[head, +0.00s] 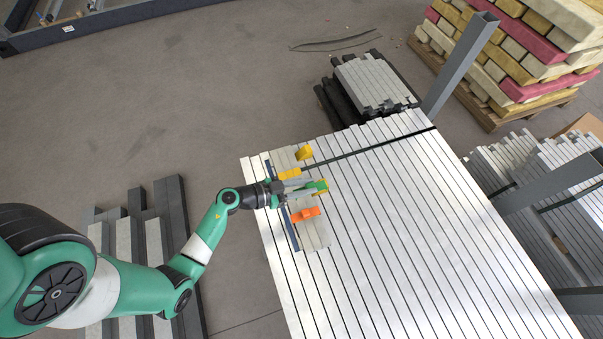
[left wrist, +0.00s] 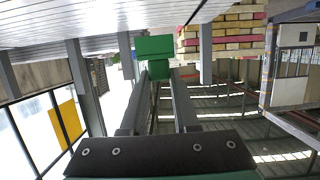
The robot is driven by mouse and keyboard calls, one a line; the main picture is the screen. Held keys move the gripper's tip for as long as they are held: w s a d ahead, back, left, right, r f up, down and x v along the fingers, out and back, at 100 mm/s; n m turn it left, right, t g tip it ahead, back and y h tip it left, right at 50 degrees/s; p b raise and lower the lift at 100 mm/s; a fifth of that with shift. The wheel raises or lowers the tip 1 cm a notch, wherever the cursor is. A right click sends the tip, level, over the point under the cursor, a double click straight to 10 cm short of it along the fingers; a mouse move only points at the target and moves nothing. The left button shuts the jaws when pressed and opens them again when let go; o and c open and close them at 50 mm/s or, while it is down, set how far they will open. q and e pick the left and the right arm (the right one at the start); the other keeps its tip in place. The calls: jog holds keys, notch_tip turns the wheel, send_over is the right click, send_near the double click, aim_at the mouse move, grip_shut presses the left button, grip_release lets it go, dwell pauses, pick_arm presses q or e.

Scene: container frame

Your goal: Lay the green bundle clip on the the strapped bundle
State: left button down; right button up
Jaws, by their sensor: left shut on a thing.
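The green bundle clip (head: 322,186) is held at the tips of my left gripper (head: 306,189), above the large bundle of pale bars. It also shows in the left wrist view (left wrist: 155,47), between the two dark fingertips of the left gripper (left wrist: 157,80). The strapped bundle (head: 400,220) is the wide layer of pale metal bars, with a dark strap (head: 375,151) across its far part. The clip appears apart from the strap, to its near left. The exact height of the clip above the bars cannot be told. My right gripper is not in view.
A yellow clip (head: 304,153), another yellow piece (head: 290,174) and an orange clip (head: 306,214) are on a grey board (head: 316,236) at the bundle's left. A grey post (head: 460,65) stands beyond the bundle. The bundle's middle and near right are clear.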

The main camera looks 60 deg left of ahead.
pick_arm(q)
jog(key=shift+d, duration=0.3)
jog(key=w+d+r+m+g+h, duration=0.1)
jog(key=w+d+r+m+h, duration=0.25)
jog(key=d+r, duration=0.6)
jog(key=s+r+h+p, duration=0.1)
jog(key=s+r+p, duration=0.2)
jog(key=r+p, duration=1.5)
jog(key=s+r+p, duration=0.3)
jog(key=r+p, duration=1.4)
jog(key=p, duration=0.4)
jog(key=a+f+n+y+b, duration=0.1)
jog(key=a+f+b, duration=0.2)
jog(key=f+b, duration=1)
jog(key=w+a+f+n+y+b, duration=0.1)
jog(key=a+f+y+b, duration=0.1)
jog(key=f+b, duration=1.1)
jog(key=w+a+f+n+t+y+b, duration=0.1)
jog(key=a+f+b, duration=0.4)
jog(key=f+b, duration=0.8)
jog(key=shift+w+f+n+y, duration=0.15)
jog(key=shift+f, duration=1.3)
jog(key=shift+w+f+n+y, duration=0.1)
jog(key=shift+f, duration=1.35)
jog(key=shift+r, duration=0.1)
